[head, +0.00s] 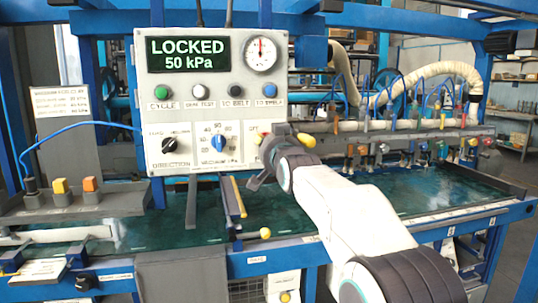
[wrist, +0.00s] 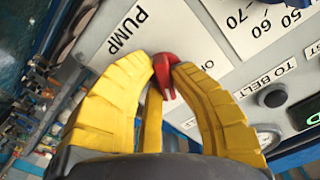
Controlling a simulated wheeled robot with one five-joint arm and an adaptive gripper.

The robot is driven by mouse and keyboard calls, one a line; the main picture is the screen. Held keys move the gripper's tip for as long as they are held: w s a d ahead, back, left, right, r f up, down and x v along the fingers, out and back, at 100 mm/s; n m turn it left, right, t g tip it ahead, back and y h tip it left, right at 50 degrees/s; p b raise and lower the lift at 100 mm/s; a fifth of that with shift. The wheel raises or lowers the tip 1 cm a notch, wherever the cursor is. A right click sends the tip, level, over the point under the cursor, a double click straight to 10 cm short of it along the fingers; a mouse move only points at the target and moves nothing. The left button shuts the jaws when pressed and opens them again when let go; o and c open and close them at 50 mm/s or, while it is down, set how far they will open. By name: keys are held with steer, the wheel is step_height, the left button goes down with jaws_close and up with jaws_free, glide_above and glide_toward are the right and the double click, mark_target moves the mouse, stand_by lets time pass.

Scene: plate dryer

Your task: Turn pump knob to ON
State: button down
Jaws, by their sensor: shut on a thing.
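The pump knob (wrist: 166,75) is a red lever-shaped knob on the pale control panel, beside the printed word PUMP in the wrist view. In the head view my gripper (head: 288,143) is at the lower right of the control panel (head: 190,85) and hides the knob. The panel display (head: 188,54) reads LOCKED, 50 kPa.
The blue vacuum knob (head: 218,142) and black direction knob (head: 169,146) sit left of my gripper. A row of buttons and a round gauge (head: 261,54) are above. A blue-framed table (head: 400,195) with teal surface lies below and right.

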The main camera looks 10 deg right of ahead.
steer(key=shift+a+m+b, duration=0.1)
steer(key=shift+m+b, duration=0.5)
steer(key=shift+m, duration=0.8)
steer(key=c, duration=1.1)
jaws_free()
steer(key=s, duration=1.2)
